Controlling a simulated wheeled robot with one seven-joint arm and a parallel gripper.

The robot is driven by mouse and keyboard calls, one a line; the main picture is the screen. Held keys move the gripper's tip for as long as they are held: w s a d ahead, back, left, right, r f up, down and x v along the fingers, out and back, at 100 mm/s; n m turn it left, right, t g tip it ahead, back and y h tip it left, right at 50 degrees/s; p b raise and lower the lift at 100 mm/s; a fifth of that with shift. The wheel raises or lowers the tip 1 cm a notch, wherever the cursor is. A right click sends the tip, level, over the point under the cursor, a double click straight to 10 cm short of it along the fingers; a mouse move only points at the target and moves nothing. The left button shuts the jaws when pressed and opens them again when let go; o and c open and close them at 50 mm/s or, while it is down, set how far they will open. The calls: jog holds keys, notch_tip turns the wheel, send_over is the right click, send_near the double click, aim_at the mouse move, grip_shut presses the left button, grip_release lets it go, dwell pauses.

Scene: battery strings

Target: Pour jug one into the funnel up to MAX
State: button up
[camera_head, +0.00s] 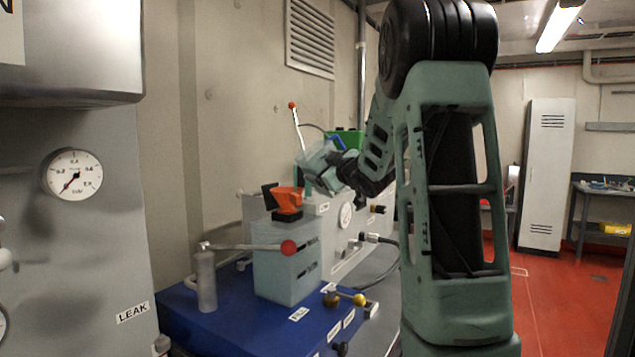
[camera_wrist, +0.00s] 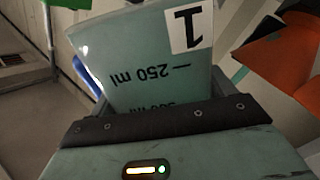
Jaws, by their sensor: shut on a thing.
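Jug one (camera_wrist: 140,70) is a clear greenish jug with a white "1" label and a 250 ml mark, both upside down in the wrist view. My gripper (camera_head: 338,170) is shut on it. In the head view the jug (camera_head: 316,160) is up in the air, right of and a little above the orange funnel (camera_head: 288,198); it looks tilted, but its liquid level is not clear. The funnel sits on a pale tank (camera_head: 285,275) with dark level marks too small to read. The funnel also shows at the right of the wrist view (camera_wrist: 280,65).
A lever with a red knob (camera_head: 288,247) crosses in front of the tank. Another red-tipped lever (camera_head: 296,125) and a green object (camera_head: 352,137) stand behind the jug. The blue base (camera_head: 235,325) carries small brown and yellow knobs. A gauge panel (camera_head: 72,175) is at left.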

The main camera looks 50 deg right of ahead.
aim_at(329, 151)
jog(key=shift+r+n, duration=0.4)
jog(key=shift+r, duration=0.05)
jog(key=shift+r+n+b, duration=0.2)
jog(key=shift+n+b, duration=0.1)
jog(key=shift+b, duration=0.1)
dwell(0.6)
jog(key=shift+r+n, duration=0.35)
jog(key=shift+n, duration=0.15)
jog(key=shift+r+n+b, duration=0.15)
jog(key=shift+n+b, duration=0.15)
jog(key=shift+b, duration=0.1)
dwell(0.5)
jog(key=shift+a+r+n, duration=0.1)
jog(key=shift+r+n, duration=0.25)
jog(key=shift+n, duration=0.05)
jog(key=shift+b, duration=0.35)
dwell(0.6)
jog(key=shift+w+a+r+n+b, duration=0.15)
jog(key=shift+r+n+b, duration=0.15)
jog(key=shift+r+n, duration=0.35)
jog(key=shift+a+n, duration=0.1)
jog(key=shift+n, duration=0.25)
dwell(0.5)
